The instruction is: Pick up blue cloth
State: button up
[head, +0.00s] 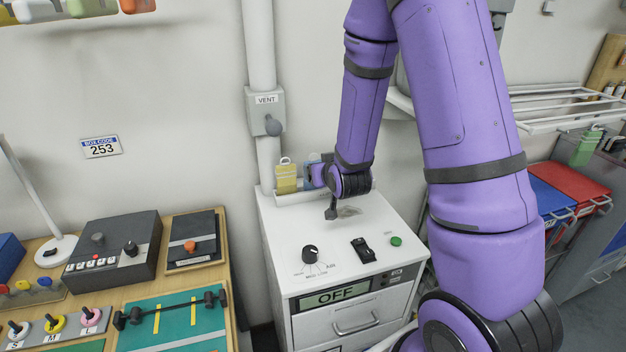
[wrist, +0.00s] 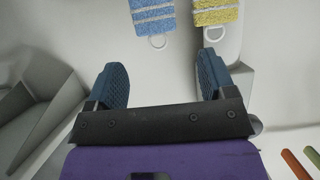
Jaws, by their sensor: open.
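The blue cloth (wrist: 152,17) has pale stripes and a ring at its end. It shows at the top of the wrist view, cut off by the frame edge. In the head view, the blue cloth (head: 309,172) is mostly hidden behind my gripper. A yellow cloth (wrist: 217,13) of the same kind is to its right in the wrist view; in the head view the yellow cloth (head: 286,179) is at the left. My gripper (wrist: 165,80) is open and empty, its fingers spread wide. The blue cloth lies beyond the fingertips, apart from them.
The cloths are at the back of a white cabinet (head: 300,243) with a knob (head: 310,253), a black switch (head: 363,250), a green button (head: 396,241) and an OFF display (head: 335,294). A vent pipe (head: 261,50) rises behind. A wooden bench with control boxes (head: 112,250) stands left.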

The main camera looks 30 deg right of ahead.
jog(key=shift+d+x, duration=0.2)
jog(key=shift+x, duration=2.65)
jog(key=shift+d+x, duration=0.2)
jog(key=shift+x, duration=2.65)
jog(key=shift+r, duration=0.15)
jog(key=shift+c, duration=0.4)
jog(key=c, duration=0.5)
